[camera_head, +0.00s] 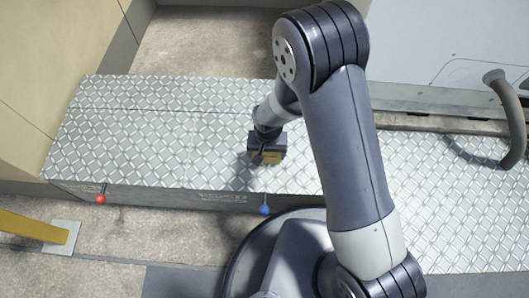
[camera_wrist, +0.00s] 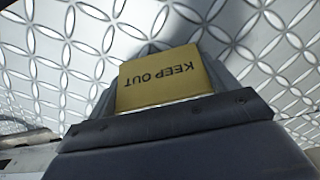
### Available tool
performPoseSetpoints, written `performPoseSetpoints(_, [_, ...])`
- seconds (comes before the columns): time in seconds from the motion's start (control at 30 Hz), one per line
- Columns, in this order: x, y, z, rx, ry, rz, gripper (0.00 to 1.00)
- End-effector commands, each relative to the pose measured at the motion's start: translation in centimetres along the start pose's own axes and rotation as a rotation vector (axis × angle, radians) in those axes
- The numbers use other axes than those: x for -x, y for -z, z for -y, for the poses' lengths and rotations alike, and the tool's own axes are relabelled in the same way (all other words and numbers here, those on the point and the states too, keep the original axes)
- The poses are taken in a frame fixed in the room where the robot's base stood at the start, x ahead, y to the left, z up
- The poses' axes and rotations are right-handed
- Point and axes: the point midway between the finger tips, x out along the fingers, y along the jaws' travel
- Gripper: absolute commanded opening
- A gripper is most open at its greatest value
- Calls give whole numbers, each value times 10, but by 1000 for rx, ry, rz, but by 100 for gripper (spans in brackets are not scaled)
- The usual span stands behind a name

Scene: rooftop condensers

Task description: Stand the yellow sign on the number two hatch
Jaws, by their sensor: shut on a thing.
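The yellow sign (camera_wrist: 165,76) reads KEEP OUT, upside down in the wrist view. My gripper (camera_head: 266,155) is shut on it above the diamond-plate surface (camera_head: 140,125). In the head view only a small yellow part of the sign (camera_head: 268,158) shows below the gripper. I cannot tell whether the sign's lower edge touches the plate. A seam crosses the plate left of my gripper. Faint markings on the plate's front edge (camera_head: 222,197) are too small to read, so I cannot tell which hatch is number two. My arm hides the plate's middle.
A red ball-ended tag (camera_head: 101,199) and a blue one (camera_head: 265,210) hang at the plate's front edge. A curved grey pipe (camera_head: 510,115) stands at the right. A yellow rail (camera_head: 30,226) is at lower left. The plate left of my gripper is clear.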

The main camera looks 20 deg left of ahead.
Motion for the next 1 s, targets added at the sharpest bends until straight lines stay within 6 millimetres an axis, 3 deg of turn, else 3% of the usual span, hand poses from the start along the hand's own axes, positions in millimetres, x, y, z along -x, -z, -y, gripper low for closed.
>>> performPoseSetpoints(0.17, [-5,0,0,0,0,1,56])
performPoseSetpoints(0.2, [-5,0,0,0,0,1,82])
performPoseSetpoints(0.43, [-4,0,0,0,0,1,100])
performPoseSetpoints(0.77, [3,0,0,0,0,0,100])
performPoseSetpoints(1.0, [54,1,0,0,1,-2,100])
